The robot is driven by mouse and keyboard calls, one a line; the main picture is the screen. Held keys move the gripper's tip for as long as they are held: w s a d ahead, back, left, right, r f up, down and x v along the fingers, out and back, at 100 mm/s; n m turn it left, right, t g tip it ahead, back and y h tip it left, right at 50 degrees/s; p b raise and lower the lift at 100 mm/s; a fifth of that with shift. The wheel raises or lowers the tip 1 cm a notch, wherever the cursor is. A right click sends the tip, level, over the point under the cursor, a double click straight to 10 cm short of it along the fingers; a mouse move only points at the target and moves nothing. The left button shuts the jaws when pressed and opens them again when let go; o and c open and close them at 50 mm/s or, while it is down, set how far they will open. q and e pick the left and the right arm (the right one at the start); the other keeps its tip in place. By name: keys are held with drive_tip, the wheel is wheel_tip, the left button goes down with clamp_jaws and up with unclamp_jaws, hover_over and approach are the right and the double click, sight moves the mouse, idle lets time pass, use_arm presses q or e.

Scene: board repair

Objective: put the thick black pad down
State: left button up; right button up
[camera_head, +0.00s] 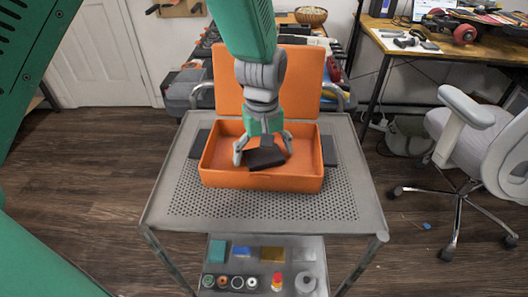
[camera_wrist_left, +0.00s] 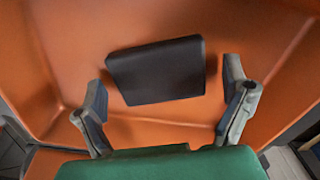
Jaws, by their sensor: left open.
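The thick black pad (camera_head: 266,158) lies inside the open orange case (camera_head: 262,181), a little tilted in the head view. It also shows in the left wrist view (camera_wrist_left: 157,71), on or just above the orange floor of the case. My left gripper (camera_head: 262,152) reaches down into the case over the pad. In the left wrist view its two fingers (camera_wrist_left: 166,108) are spread wide, with a gap between each finger and the pad. The gripper is open and holds nothing. My right gripper is not in view.
The case stands on a perforated grey cart (camera_head: 190,204), its lid (camera_head: 228,88) raised at the back. Dark flat pieces (camera_head: 327,150) stick out beside the case. The lower shelf (camera_head: 260,255) holds coloured blocks and small rolls. An office chair (camera_head: 470,135) stands to the right.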

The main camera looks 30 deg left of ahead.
sight(263, 154)
use_arm(q)
wheel_tip(263, 154, up, 12)
drive_tip(key=p, duration=0.4)
drive_tip(key=shift+r, duration=0.1)
idle(0.3)
